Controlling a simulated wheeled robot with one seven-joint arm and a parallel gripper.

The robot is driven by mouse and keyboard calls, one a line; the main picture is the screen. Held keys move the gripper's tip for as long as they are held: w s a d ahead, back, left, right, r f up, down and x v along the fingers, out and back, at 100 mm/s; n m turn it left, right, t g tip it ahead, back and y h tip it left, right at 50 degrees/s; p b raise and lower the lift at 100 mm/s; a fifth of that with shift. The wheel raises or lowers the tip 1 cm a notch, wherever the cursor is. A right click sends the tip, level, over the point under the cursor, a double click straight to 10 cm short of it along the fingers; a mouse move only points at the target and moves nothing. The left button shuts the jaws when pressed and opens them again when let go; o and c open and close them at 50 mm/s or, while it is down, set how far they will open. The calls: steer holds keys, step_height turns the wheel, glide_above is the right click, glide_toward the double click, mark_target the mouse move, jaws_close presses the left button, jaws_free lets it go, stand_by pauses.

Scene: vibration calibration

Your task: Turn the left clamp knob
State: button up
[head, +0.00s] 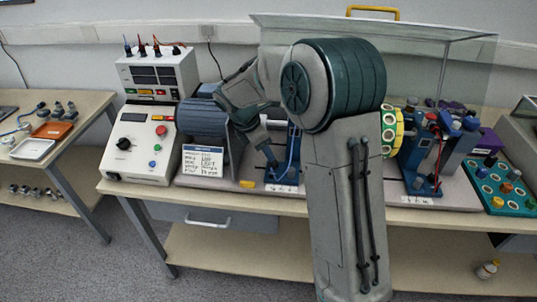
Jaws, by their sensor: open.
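The left clamp stand (283,173) is a blue block on the grey base plate of the bench rig, partly hidden by my arm. I cannot make out its knob; my gripper and forearm cover that area. My gripper (271,158) points down in front of the left clamp stand, close to it. Its fingers are small and dark here; it is open, and I see nothing held in it. I cannot tell whether it touches the clamp. The matching right clamp stand (425,155), blue with dark knobs on top, stands right of my arm.
A grey motor (205,119) and a written card (202,161) stand left of the clamp. A control box (140,143) with a red button is further left. A clear raised cover (440,55) hangs behind. A teal tray (492,203) lies at right.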

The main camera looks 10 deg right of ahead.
steer(key=shift+a+r, duration=0.15)
steer(key=shift+r, duration=0.15)
